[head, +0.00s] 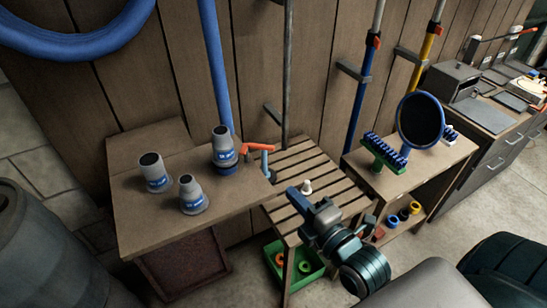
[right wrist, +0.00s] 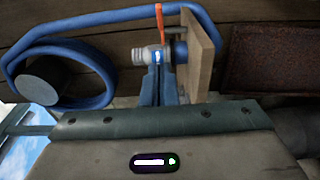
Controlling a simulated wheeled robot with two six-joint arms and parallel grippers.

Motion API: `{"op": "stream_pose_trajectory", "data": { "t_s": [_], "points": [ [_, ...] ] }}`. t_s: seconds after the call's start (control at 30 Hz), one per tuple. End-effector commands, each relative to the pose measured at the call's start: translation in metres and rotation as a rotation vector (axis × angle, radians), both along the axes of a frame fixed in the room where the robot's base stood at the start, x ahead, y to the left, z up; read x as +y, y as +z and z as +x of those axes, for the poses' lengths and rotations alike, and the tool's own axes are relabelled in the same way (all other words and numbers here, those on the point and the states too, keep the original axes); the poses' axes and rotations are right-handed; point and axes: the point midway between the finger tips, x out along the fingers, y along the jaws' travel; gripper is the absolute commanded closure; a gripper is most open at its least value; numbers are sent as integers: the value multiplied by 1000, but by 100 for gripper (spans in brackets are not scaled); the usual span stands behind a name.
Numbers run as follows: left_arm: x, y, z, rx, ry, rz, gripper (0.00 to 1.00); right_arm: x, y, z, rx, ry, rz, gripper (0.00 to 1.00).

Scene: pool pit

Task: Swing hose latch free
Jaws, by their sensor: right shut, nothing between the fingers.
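A grey hose cuff (head: 224,146) with a blue label stands upright in a dark blue socket (head: 225,169) at the back right of a brown wooden table. An orange latch (head: 260,147) sticks out right of this cuff, above a short blue post (head: 265,164). The cuff (right wrist: 147,53) and orange latch (right wrist: 160,22) also show in the right wrist view, just beyond my fingertips. My right gripper (head: 292,192) is shut and empty, right of and nearer than the latch, apparently apart from it. My left gripper is not in view.
Two loose grey cuffs (head: 155,172) (head: 192,195) stand on the table (head: 150,222). A slatted bench (head: 300,160) with a small white object (head: 306,186) lies beside my right gripper. A green bin (head: 305,272) sits below. A blue hose (head: 213,65) rises behind the socket.

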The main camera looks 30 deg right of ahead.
Motion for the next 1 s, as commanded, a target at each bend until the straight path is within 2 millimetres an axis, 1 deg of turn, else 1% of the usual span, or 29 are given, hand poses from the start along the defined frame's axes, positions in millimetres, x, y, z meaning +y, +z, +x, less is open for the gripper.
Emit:
{"op": "stream_pose_trajectory", "data": {
  "t_s": [0.03,0.2,0.37,0.43,0.63,0.8,1.0],
  "points": [
    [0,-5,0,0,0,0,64,0,-2,4,-4,-1,2,100],
    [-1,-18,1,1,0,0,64,3,-4,22,-5,-1,3,100],
    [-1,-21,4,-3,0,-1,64,6,-2,45,-2,-1,4,100],
    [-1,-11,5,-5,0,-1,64,8,3,59,0,-2,6,100],
    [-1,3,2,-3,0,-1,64,14,4,101,2,0,5,100],
    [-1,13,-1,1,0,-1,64,-2,2,115,4,0,-3,100],
    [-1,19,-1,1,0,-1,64,-10,0,126,3,-1,3,100]
  ]
}}
